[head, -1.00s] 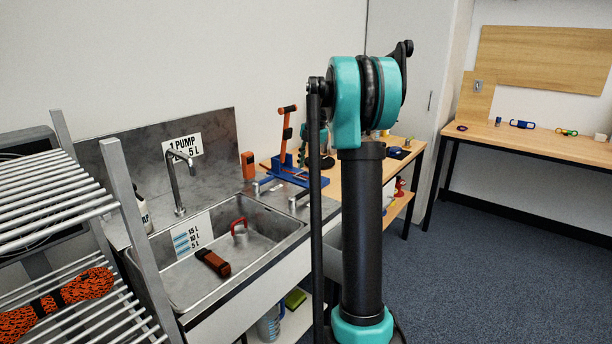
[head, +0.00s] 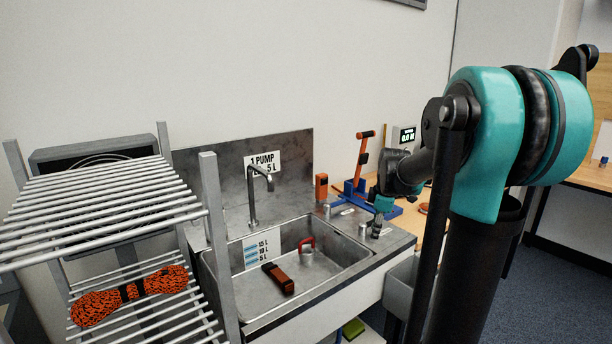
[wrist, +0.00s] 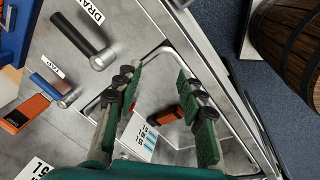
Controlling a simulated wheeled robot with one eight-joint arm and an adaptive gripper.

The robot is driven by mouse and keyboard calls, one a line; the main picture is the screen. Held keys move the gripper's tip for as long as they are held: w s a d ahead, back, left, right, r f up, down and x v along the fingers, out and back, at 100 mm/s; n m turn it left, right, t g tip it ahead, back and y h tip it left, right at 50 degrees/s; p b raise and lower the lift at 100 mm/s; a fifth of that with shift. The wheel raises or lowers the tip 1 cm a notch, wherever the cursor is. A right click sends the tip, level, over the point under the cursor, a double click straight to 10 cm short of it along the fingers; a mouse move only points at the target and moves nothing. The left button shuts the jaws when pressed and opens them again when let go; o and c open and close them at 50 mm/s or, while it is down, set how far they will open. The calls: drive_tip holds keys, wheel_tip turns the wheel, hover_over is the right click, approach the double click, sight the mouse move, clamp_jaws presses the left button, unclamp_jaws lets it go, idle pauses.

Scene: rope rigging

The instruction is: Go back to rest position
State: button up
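My gripper (head: 378,222) hangs over the counter at the right end of the sink (head: 310,232). In the wrist view my gripper (wrist: 159,78) has its two green fingers spread apart with nothing between them. The sink basin shows beyond the fingers, with a dark orange-and-black object (head: 278,278) lying in it. That object also shows in the wrist view (wrist: 187,101). My arm is bent, with its large teal joint at the right of the head view.
A wire rack (head: 208,190) with an orange-black rope bundle (head: 92,306) stands left of the sink. A blue-orange stand (head: 361,160) and an orange device (head: 321,186) are behind my gripper. A wooden barrel (wrist: 290,45) stands on the floor. A tap (head: 252,195) rises behind the basin.

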drive_tip(key=s+a+f+m, duration=0.1)
drive_tip(key=s+f+m, duration=0.3)
drive_tip(key=s, duration=0.4)
drive_tip(key=s+a+f+m+t, duration=0.1)
drive_tip(key=s+f+m, duration=0.4)
drive_tip(key=s, duration=0.3)
drive_tip(key=s+a+f+m, duration=0.2)
drive_tip(key=s+f+m, duration=0.2)
drive_tip(key=s, duration=0.4)
drive_tip(key=shift+f+m+h, duration=0.3)
drive_tip(key=shift+f+m, duration=0.05)
drive_tip(key=shift+m, duration=0.45)
